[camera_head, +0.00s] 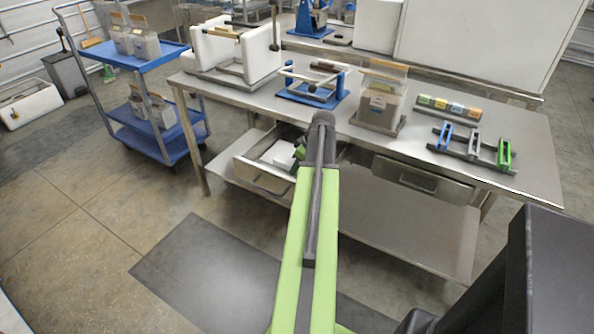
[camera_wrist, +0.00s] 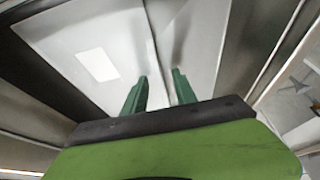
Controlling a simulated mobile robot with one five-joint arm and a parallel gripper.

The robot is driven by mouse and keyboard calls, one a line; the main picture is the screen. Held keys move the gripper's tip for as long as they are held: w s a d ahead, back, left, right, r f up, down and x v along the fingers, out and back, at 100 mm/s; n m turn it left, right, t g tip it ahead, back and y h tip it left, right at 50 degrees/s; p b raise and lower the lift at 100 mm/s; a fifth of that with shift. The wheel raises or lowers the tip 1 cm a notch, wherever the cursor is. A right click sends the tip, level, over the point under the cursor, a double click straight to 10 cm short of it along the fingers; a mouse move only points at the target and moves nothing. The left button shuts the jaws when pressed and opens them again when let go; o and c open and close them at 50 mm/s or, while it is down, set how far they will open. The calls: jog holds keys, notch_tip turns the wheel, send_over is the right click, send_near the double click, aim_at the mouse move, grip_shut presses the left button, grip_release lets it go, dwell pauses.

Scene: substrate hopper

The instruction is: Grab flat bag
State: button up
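In the wrist view, a pale grey flat bag (camera_wrist: 85,45) with a white rectangular label lies left of and ahead of my gripper (camera_wrist: 160,88). My gripper's two green fingers are apart with a gap between them. They point down toward pale surfaces, and a light seam runs near the gap; I cannot tell whether they touch anything. In the head view, my arm reaches into the pulled-out drawer (camera_head: 252,180) under the table. A white piece (camera_head: 281,154) shows inside it, but my arm hides much of the drawer, and my gripper is mostly hidden there.
The steel table (camera_head: 330,115) stands above the drawer. It carries a white hopper (camera_head: 220,50), a blue frame (camera_head: 310,88), an upright bag in a stand (camera_head: 380,105) and a rack of coloured clips (camera_head: 470,145). A closed drawer (camera_head: 420,180) is at right. A blue trolley (camera_head: 150,60) stands left.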

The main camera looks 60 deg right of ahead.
jog(key=shift+r, duration=0.15)
jog(key=shift+c, duration=0.2)
grip_shut()
notch_tip(320, 180, up, 18)
jog(key=p, duration=1.8)
